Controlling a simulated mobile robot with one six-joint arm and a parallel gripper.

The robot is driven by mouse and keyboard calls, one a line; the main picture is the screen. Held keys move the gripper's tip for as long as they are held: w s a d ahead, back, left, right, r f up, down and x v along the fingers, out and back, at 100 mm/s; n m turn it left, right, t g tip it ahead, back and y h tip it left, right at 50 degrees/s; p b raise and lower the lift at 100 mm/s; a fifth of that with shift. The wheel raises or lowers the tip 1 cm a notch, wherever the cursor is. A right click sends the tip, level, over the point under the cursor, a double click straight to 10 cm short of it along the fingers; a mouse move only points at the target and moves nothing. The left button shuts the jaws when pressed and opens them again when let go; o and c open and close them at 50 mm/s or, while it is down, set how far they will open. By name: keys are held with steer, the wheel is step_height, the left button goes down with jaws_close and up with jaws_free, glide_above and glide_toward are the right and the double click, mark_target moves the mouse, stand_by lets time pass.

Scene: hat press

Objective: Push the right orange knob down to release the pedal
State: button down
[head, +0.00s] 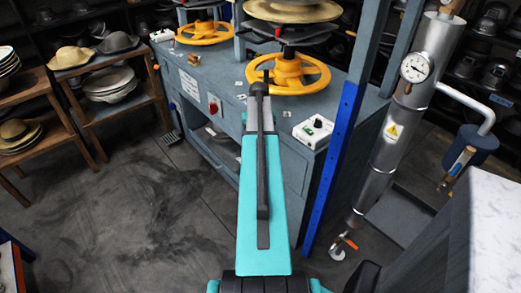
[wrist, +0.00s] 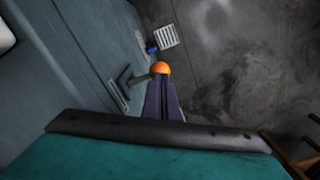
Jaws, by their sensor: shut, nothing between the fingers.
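An orange knob (wrist: 160,67) shows in the wrist view, right at the tip of my gripper (wrist: 160,82). My gripper's dark fingers are shut together and empty, and they point at the knob. They look close to it or touching, but I cannot tell which. A pale slatted plate (wrist: 167,37), perhaps the pedal, lies beyond the knob near the floor. In the head view, my arm reaches forward to the blue-grey press bench (head: 225,90) and hides the knob. I cannot make out my fingertips there.
The bench carries yellow-orange handwheels (head: 290,75) and a white control box (head: 313,131). A blue post (head: 333,160) stands right of my arm, with a steel cylinder (head: 395,130) beyond. Wooden hat shelves (head: 110,75) stand at left. The dark floor between is open.

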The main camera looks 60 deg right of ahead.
steer(key=shift+f+b, duration=0.75)
steer(key=shift+f, duration=1.4)
steer(key=shift+r, duration=0.15)
steer(key=shift+r+p, duration=2.6)
steer(key=shift+r, duration=1.4)
